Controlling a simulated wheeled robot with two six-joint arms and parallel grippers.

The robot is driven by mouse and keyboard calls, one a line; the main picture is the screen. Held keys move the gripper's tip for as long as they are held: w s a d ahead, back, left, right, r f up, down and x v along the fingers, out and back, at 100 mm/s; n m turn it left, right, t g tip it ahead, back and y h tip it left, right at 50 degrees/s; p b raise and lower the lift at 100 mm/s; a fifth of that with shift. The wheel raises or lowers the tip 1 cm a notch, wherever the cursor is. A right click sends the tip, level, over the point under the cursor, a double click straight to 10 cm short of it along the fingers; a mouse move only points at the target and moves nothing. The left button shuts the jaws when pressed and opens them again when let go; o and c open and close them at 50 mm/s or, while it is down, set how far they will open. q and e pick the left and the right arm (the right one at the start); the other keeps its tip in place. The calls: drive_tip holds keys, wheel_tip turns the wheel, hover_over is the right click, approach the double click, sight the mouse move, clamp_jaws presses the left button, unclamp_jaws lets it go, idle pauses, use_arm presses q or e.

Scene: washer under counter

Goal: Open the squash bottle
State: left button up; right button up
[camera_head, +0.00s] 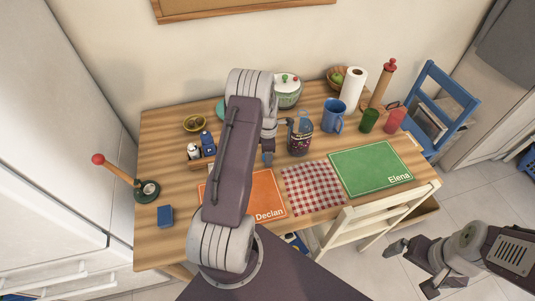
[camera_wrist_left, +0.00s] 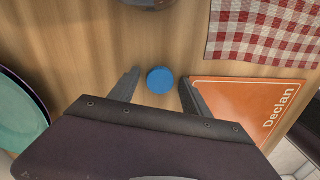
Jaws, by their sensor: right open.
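The squash bottle (camera_head: 299,137) appears to be the dark, labelled one standing upright on the table behind the checked cloth. Its base shows at the top edge of the left wrist view (camera_wrist_left: 150,3). A round blue cap (camera_wrist_left: 160,80) lies between the fingers of my left gripper (camera_wrist_left: 159,76), apart from the bottle, with a visible gap on each side. I cannot tell its height above the wood. It also shows below my left wrist in the head view (camera_head: 267,158). My right gripper (camera_head: 413,268) is open and empty, low over the floor at right.
An orange Declan mat (camera_head: 265,190), checked cloth (camera_head: 313,187) and green Elena mat (camera_head: 370,166) lie along the front. A blue mug (camera_head: 332,116), green cup (camera_head: 369,120) and red cup (camera_head: 395,119) stand right of the bottle. A white chair (camera_head: 355,222) stands at the front edge.

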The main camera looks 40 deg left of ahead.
use_arm(q)
drive_tip(key=shift+r, duration=0.1)
wheel_tip(320, 180, up, 12)
drive_tip(key=s+d+r+m, duration=0.1)
drive_tip(key=s+d+m, duration=0.7)
drive_tip(key=m, duration=0.5)
drive_tip(key=s+d+r+m+t, duration=0.1)
drive_tip(key=s+d+r+m, duration=0.1)
drive_tip(key=s+d+m, duration=0.6)
drive_tip(key=d+m, duration=0.2)
drive_tip(key=m, duration=0.2)
drive_tip(key=shift+d+m, duration=0.2)
drive_tip(key=shift+m, duration=0.2)
